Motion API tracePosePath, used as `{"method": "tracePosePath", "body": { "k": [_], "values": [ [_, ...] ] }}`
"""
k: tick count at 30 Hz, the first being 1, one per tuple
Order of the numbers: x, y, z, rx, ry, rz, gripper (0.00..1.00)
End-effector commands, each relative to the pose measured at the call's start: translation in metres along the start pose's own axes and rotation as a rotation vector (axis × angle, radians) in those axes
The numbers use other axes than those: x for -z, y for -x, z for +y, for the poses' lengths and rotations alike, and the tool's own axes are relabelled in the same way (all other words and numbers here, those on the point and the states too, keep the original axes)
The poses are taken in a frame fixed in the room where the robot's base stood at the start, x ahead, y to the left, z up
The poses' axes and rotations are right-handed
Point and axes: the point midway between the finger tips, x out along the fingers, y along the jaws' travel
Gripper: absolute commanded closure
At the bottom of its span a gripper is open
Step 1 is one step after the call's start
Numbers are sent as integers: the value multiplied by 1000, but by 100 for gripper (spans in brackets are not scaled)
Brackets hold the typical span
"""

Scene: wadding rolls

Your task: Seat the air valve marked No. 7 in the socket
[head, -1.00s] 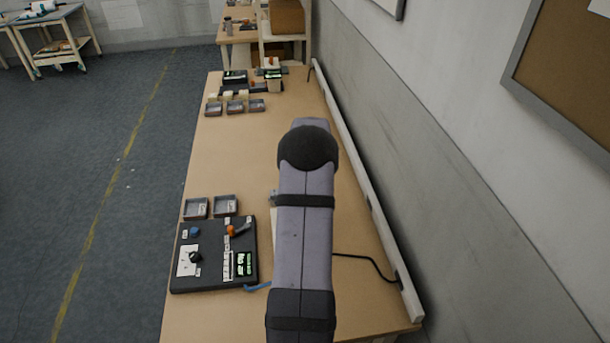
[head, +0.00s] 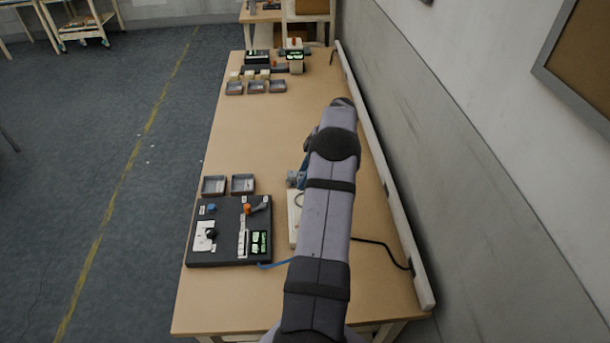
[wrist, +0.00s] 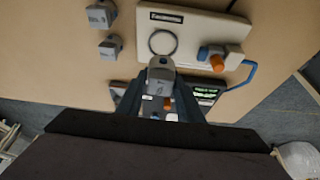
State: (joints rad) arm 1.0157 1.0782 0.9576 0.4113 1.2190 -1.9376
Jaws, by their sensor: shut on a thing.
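My gripper (wrist: 160,98) is shut on a grey valve (wrist: 160,76), seen in the wrist view. A mark shows on its face, but I cannot read it surely. The white plate (wrist: 196,28) lies beyond it, with a round dark-rimmed ring (wrist: 163,42) that looks like the socket. The held valve overlaps the ring's near edge in the picture; its height above the plate is unclear. Two other grey valves, a larger one (wrist: 101,14) and a smaller one (wrist: 110,46), stand left of the plate. In the head view my arm hides the gripper and part of the plate (head: 293,222).
An orange knob on a grey fitting (wrist: 217,60) stands on the plate, with a blue hose (wrist: 248,76) beside it. A black panel (head: 228,258) and two small trays (head: 214,186) lie left of my arm. The bench middle (head: 262,130) is clear.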

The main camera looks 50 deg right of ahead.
Motion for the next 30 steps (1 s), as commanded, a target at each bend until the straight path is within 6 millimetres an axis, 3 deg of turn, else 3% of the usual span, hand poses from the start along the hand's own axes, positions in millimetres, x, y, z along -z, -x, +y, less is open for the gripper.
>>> {"method": "tracePosePath", "body": {
  "k": [14, 30],
  "values": [
    [-1, -4, 0, 12, 28, 0, 93],
    [-15, -38, 0, 10, 26, 0, 93]
  ]
}}
